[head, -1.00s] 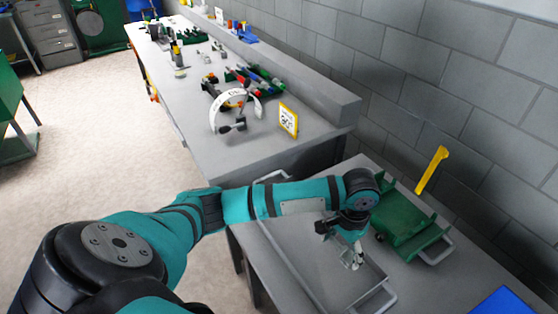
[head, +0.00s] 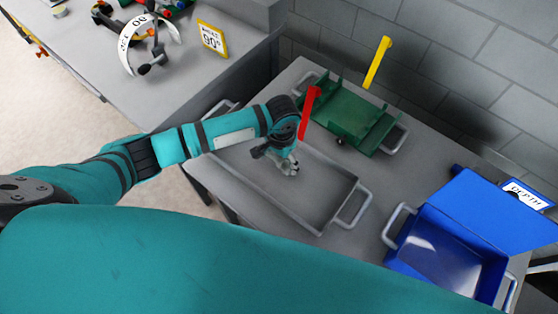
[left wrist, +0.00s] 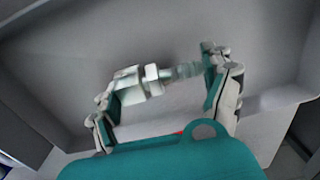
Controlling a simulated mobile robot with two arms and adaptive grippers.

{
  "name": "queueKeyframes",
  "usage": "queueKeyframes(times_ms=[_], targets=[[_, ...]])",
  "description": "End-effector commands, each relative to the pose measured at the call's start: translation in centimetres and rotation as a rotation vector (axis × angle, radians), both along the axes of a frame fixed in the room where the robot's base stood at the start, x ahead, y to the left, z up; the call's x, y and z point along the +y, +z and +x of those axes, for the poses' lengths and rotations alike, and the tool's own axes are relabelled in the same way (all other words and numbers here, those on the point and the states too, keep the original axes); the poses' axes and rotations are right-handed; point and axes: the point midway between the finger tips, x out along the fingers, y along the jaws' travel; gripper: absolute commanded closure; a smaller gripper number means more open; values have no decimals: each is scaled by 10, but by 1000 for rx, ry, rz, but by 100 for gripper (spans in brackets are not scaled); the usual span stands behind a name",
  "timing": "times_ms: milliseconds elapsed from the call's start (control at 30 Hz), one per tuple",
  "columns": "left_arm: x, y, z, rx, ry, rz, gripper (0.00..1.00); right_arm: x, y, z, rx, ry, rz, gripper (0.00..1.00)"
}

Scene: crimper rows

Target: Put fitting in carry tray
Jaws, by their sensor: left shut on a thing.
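My left gripper (head: 287,168) is over the inside of a grey tray (head: 327,216) with metal handles in the head view. In the left wrist view my left gripper (left wrist: 160,84) is shut on a pale metal fitting (left wrist: 153,78), which lies crosswise between the two fingers. The fitting has a wider block at one end and a thinner, ridged part towards the other finger. The tray's grey floor and walls show around it. I cannot tell whether the fitting touches the floor. My right gripper is not in view.
A green tray (head: 350,112) stands behind the grey one, with a red upright piece (head: 309,110) and a yellow one (head: 377,62) near it. A blue lidded box (head: 440,252) stands at right. A workbench (head: 185,82) with tools and a 90° sign (head: 212,39) is upper left.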

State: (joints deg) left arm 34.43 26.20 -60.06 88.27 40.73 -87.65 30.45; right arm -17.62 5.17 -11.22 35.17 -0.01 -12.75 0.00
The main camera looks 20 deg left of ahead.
Motion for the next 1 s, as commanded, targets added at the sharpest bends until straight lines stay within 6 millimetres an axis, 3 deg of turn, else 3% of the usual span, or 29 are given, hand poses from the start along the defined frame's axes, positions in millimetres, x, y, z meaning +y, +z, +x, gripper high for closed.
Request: queueKeyframes(times_ms=[167,533,567,600,700,1000], targets=[[0,-20,0,1,1,1,57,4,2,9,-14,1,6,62],[0,-24,0,-1,1,0,57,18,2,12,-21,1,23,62],[0,-24,0,-1,0,0,14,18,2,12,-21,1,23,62],[0,-23,0,-1,0,0,9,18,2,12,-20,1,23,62],[0,-23,0,-1,0,0,0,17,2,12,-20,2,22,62],[0,-20,0,-1,0,1,0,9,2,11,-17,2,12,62]])
